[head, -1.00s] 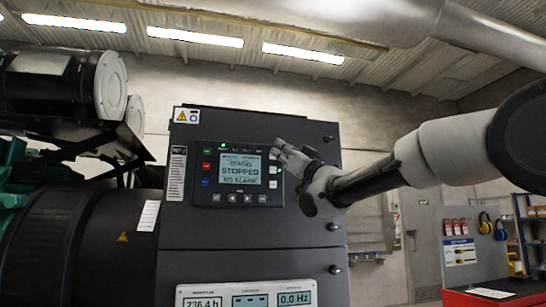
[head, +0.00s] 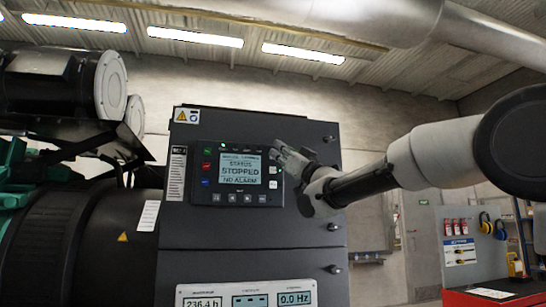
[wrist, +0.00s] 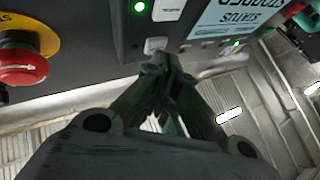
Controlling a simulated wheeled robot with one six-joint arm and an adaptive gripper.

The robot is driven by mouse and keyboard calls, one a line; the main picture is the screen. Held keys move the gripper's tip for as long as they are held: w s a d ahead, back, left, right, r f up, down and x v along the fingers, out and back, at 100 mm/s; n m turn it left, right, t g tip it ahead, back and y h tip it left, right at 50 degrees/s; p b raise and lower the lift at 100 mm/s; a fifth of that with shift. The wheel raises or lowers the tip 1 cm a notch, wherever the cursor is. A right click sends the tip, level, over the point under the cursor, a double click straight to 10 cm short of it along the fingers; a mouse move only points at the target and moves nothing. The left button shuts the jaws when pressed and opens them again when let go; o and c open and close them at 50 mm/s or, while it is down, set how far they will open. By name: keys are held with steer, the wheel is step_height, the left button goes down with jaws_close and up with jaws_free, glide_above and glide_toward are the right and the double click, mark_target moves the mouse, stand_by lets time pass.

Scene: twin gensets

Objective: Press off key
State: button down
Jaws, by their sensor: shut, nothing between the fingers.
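The control panel (head: 240,175) on the dark cabinet has a screen (head: 241,172) reading STATUS, STOPPED, NO ALARM. Green, red (head: 207,166) and blue keys run down its left side, with pale keys (head: 272,184) on its right. I cannot read which key is the off key. My gripper (head: 275,151) is shut and empty at the panel's upper right corner. In the wrist view its fingertips (wrist: 163,64) are at a pale key (wrist: 155,45); I cannot tell whether they touch. A lit green lamp (wrist: 139,7) sits beside another pale key (wrist: 168,10).
A red emergency stop button (wrist: 22,66) on a yellow base is left of the fingers in the wrist view. Gauges (head: 246,299) sit low on the cabinet. A red workbench (head: 490,292) is at right.

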steer(key=shift+w+a, duration=0.1)
steer(key=shift+w, duration=0.1)
stand_by(0.4)
steer(key=shift+s+d, duration=0.3)
steer(key=shift+s, duration=0.55)
steer(key=shift+s, duration=0.1)
steer(key=s, duration=0.2)
steer(key=s+d, duration=0.1)
steer(key=s, duration=0.2)
steer(key=shift+s+d, duration=0.3)
stand_by(0.3)
